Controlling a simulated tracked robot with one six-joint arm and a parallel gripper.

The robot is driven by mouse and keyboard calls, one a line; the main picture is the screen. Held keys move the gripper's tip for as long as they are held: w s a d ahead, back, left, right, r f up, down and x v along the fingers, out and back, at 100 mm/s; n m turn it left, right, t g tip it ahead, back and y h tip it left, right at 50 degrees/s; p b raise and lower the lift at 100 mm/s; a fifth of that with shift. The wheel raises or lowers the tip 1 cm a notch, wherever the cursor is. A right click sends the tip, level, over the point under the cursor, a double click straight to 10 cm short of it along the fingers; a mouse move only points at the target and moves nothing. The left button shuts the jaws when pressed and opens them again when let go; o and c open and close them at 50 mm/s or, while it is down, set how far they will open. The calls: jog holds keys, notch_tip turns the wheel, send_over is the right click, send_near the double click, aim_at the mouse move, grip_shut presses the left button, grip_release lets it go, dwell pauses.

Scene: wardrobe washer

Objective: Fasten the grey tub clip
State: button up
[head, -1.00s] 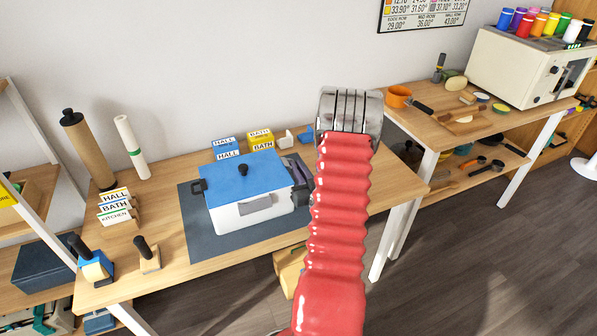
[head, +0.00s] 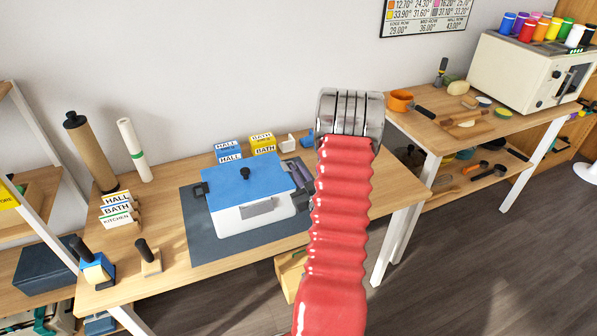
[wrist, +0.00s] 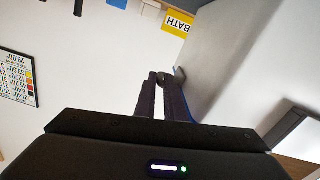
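The white tub (head: 231,221) stands on a dark mat, with a blue lid (head: 235,184) and black knob on top. The grey clip (head: 257,208) is a flat plate on the tub's front wall, just below the lid; whether it is latched cannot be told. In the wrist view, the tub's pale wall (wrist: 225,65) fills the right side, and a grey plate (wrist: 291,130), seemingly the clip, juts at lower right. My gripper (wrist: 160,77) has its dark fingers close together beside the tub, with a small dark round shape at the tips. Whether they grip it is unclear.
My red-sleeved arm hides part of the table right of the tub. Label blocks (head: 229,152) stand behind the tub; rolls (head: 91,153) and stampers (head: 148,256) stand to the left. Another table (head: 500,120) with tools and an oven is at right.

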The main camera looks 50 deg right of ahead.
jog(key=shift+o, duration=0.7)
jog(key=v, duration=1.3)
jog(key=shift+s+a, duration=0.2)
jog(key=shift+s, duration=0.1)
jog(key=shift+f, duration=0.15)
